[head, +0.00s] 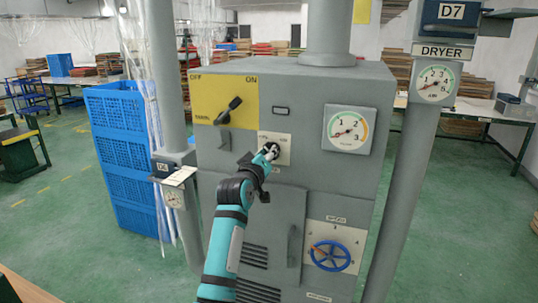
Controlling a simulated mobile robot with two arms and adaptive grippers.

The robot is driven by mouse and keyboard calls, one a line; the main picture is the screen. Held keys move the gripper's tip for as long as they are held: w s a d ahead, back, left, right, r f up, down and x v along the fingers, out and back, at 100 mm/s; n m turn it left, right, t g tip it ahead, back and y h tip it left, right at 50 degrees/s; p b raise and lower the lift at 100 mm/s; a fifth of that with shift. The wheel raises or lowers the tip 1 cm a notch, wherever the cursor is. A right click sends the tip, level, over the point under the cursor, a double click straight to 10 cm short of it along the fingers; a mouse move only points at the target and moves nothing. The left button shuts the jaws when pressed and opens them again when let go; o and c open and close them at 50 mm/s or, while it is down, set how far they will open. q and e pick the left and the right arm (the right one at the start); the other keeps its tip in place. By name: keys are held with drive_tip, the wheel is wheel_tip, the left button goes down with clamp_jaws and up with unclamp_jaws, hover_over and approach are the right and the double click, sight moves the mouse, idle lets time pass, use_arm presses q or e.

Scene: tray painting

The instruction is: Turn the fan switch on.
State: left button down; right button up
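A grey cabinet (310,90) stands in the middle of the head view. A small cream panel (284,155) on its front has a label too small to read in full. I take this to be the fan switch panel, but cannot confirm it. My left gripper (271,149) is right in front of this panel and covers its middle, so any switch there is hidden. I cannot tell whether the gripper touches it, or whether its fingers are open or shut. My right gripper is not in view.
A yellow panel (208,84) marked OFF and ON has a black lever (229,110) tilted toward ON. A round gauge (348,129) is at the right, with a blue handwheel (329,256) below. Grey pipes (405,160) flank the cabinet. Blue crates (125,150) are stacked at the left.

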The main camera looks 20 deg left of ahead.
use_arm(q)
drive_tip(key=shift+m+p, duration=2.15)
drive_tip(key=shift+m, duration=6.55)
drive_tip(key=c, duration=1.3)
unclamp_jaws()
drive_tip(key=s, duration=1.2)
drive_tip(key=shift+a, duration=0.2)
